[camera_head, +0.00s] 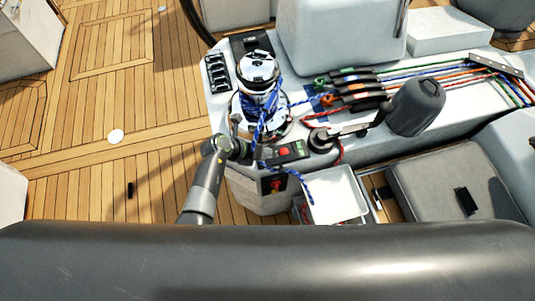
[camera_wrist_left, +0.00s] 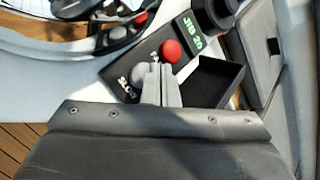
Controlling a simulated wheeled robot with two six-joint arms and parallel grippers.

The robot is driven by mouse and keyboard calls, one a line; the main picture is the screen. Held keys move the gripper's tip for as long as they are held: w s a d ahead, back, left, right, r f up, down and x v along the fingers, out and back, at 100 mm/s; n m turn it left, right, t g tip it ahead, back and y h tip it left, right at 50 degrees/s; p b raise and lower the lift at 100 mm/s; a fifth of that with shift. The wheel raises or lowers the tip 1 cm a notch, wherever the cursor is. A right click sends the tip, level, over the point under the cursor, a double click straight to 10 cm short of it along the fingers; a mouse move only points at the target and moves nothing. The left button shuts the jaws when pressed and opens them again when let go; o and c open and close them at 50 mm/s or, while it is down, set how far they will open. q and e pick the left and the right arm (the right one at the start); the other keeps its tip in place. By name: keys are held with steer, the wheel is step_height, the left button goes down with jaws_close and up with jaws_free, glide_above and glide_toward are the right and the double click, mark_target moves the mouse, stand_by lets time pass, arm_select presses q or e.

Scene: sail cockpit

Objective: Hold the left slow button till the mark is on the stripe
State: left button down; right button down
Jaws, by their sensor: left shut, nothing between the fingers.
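A dark control panel (camera_head: 285,152) with a red button and a green display lies beside the chrome winch (camera_head: 260,85). In the left wrist view the panel (camera_wrist_left: 120,75) has a grey button (camera_wrist_left: 141,73) near the lettering "SLOW", a red button (camera_wrist_left: 171,51) and the green display (camera_wrist_left: 188,42). My left gripper (camera_head: 245,151) is shut and empty at the panel's left end. In the left wrist view its fingertips (camera_wrist_left: 161,70) are over the panel, beside the grey button and partly covering it. I cannot tell whether they press it. The mark and the stripe cannot be made out clearly. My right gripper is not in view.
A blue rope (camera_head: 257,130) wraps the winch and hangs past the panel. Black rope clutches (camera_head: 357,90) and a dark grey cylinder (camera_head: 417,105) stand to the right. A white bin (camera_head: 337,195) is below. The wooden deck (camera_head: 110,90) at left is mostly open.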

arm_select(q)
steer(key=shift+f, duration=0.1)
steer(key=shift+f, duration=0.35)
steer(key=shift+f+b, duration=0.25)
steer(key=shift+b, duration=0.15)
stand_by(0.5)
steer(key=shift+s+a+f+b, duration=0.2)
steer(key=shift+s+f+b, duration=0.15)
steer(key=shift+f, duration=0.25)
stand_by(0.7)
steer(key=shift+r, duration=0.15)
steer(key=shift+w+d+r+p, duration=0.15)
steer(key=shift+r+p, duration=0.35)
steer(key=shift+p, duration=0.4)
steer(key=shift+w+d+r, duration=0.1)
steer(key=shift+d+r, duration=0.05)
steer(key=shift+r, duration=0.2)
